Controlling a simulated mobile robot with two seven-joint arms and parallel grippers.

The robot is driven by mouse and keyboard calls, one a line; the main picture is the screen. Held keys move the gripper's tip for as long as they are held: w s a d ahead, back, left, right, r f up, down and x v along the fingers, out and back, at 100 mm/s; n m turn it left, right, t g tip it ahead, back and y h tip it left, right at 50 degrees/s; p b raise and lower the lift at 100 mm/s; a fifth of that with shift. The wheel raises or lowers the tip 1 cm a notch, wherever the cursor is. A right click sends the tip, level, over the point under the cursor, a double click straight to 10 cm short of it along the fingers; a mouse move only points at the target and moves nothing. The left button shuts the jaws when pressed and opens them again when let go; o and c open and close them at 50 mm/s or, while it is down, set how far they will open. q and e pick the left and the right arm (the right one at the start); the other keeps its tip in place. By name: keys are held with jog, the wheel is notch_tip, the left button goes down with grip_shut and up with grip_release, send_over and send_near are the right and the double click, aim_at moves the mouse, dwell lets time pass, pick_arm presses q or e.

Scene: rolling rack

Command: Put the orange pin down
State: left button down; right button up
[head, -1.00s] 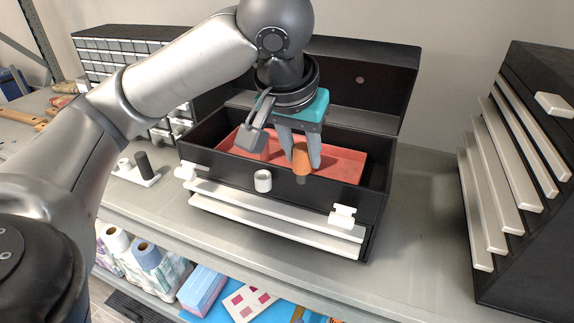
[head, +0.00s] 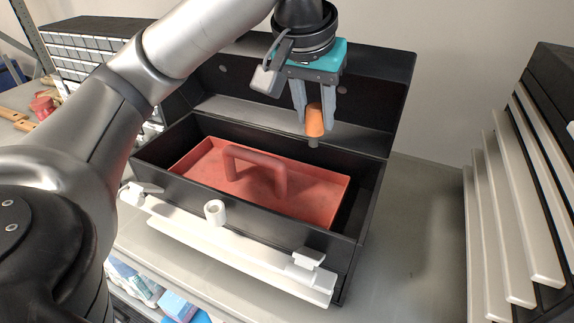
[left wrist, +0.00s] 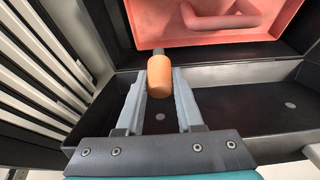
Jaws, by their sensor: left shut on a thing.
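The orange pin (head: 315,122) has an orange body and a grey tip that points down in the head view. My left gripper (head: 314,112) is shut on it, one finger on each side. The pin hangs in the air over the back right part of the open black toolbox (head: 348,240), apart from any surface. In the left wrist view the pin (left wrist: 160,78) sits between the fingertips of the left gripper (left wrist: 160,72), its grey tip facing away. My right gripper is not in view.
A red tray (head: 210,165) with an arched handle (head: 278,178) lies in the toolbox. The raised lid (head: 375,90) stands behind the gripper. A white ring (head: 215,212) is at the toolbox front. A black drawer cabinet (head: 545,120) stands right; bare grey shelf (head: 415,220) lies between.

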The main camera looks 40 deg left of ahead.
aim_at(310, 133)
pick_arm(q)
jog(key=f+b, duration=0.1)
jog(key=f, duration=0.3)
jog(key=f+b, duration=0.1)
jog(key=f, duration=0.4)
jog(key=f+b, duration=0.1)
jog(key=f, duration=0.3)
jog(key=shift+s+f, duration=0.15)
jog(key=shift+s, duration=0.2)
jog(key=shift+w, duration=0.55)
jog(key=w, duration=0.2)
jog(key=w+a, duration=0.1)
jog(key=shift+f, duration=0.25)
jog(key=shift+s+f, duration=0.1)
jog(key=shift+f, duration=0.1)
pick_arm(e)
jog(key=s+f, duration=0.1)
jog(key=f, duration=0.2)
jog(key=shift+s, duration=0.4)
pick_arm(q)
jog(key=shift+f+p, duration=0.15)
jog(key=shift+p, duration=0.15)
jog(key=c, duration=0.5)
grip_release()
jog(key=shift+c, duration=0.2)
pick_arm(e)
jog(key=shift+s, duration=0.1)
